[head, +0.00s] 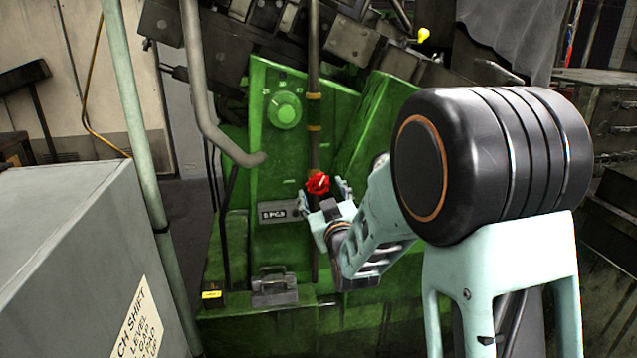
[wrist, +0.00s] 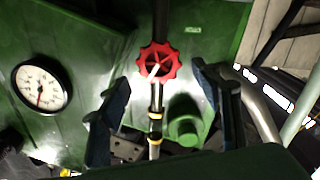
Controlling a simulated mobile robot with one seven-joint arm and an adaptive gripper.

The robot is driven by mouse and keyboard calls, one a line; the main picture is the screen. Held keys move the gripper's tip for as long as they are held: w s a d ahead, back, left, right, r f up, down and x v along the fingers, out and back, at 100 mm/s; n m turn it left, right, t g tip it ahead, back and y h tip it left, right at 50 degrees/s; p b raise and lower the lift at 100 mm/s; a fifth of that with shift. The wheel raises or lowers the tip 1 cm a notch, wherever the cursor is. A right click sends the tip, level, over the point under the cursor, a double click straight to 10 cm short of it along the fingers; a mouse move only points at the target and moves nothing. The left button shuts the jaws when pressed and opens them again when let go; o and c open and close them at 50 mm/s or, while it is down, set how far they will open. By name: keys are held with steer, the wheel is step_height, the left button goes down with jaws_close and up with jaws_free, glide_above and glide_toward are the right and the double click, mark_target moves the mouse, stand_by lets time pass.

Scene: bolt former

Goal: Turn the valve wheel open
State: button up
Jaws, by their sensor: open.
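The red valve wheel (head: 318,183) sits on a vertical pipe at the front of the green machine. In the wrist view the wheel (wrist: 158,62) is near the upper middle, with a pale mark on it. My gripper (head: 327,190) is open, its fingers spread close to the wheel. In the wrist view the fingertips (wrist: 160,82) stand to the left and right of the pipe, with the wheel between and slightly beyond them. I see no finger touching the wheel. The gap in depth is hard to tell.
The green machine (head: 262,200) fills the middle, with a round green knob (head: 284,110). A grey bent pipe (head: 200,100) hangs left of the wheel. A grey cabinet (head: 90,250) stands at the left front. A round gauge (wrist: 41,87) shows in the wrist view.

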mark_target(318, 183)
steer(key=shift+w+a+p, duration=0.15)
steer(key=shift+w+a, duration=0.05)
steer(key=shift+w, duration=0.8)
steer(key=shift+w+a+p, duration=0.15)
steer(key=shift+w+a, duration=0.05)
steer(key=shift+w, duration=0.8)
steer(key=c, duration=1.2)
steer(key=shift+o, duration=0.2)
